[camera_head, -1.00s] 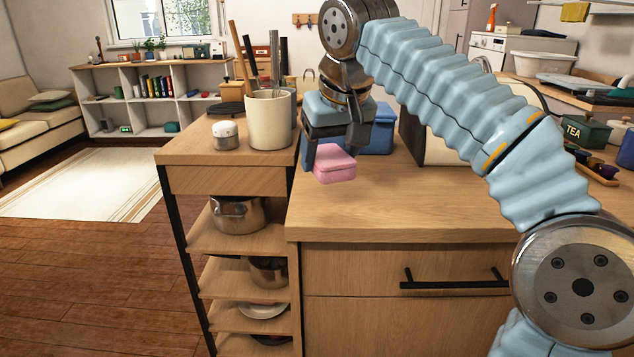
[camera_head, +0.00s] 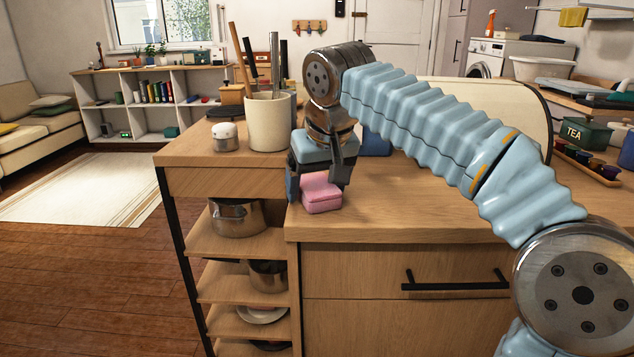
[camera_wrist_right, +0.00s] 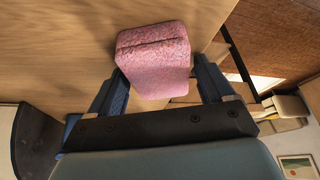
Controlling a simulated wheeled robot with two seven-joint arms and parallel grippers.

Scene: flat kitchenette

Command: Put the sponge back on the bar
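The pink sponge (camera_head: 321,195) is between the fingers of my right gripper (camera_head: 318,182) at the front left corner of the wooden counter (camera_head: 430,205). In the right wrist view the sponge (camera_wrist_right: 155,58) fills the gap between the two dark blue fingers (camera_wrist_right: 160,85), which appear to press on its sides. The gripper points down. I cannot tell whether the sponge's underside touches the counter top. My left gripper is out of view.
Left of the gripper, a cream utensil crock (camera_head: 268,122) and a white-lidded jar (camera_head: 226,137) stand on the shelf unit. A blue object (camera_head: 376,143) is partly hidden behind my arm. The counter's front middle is clear, above a drawer with a black handle (camera_head: 455,285).

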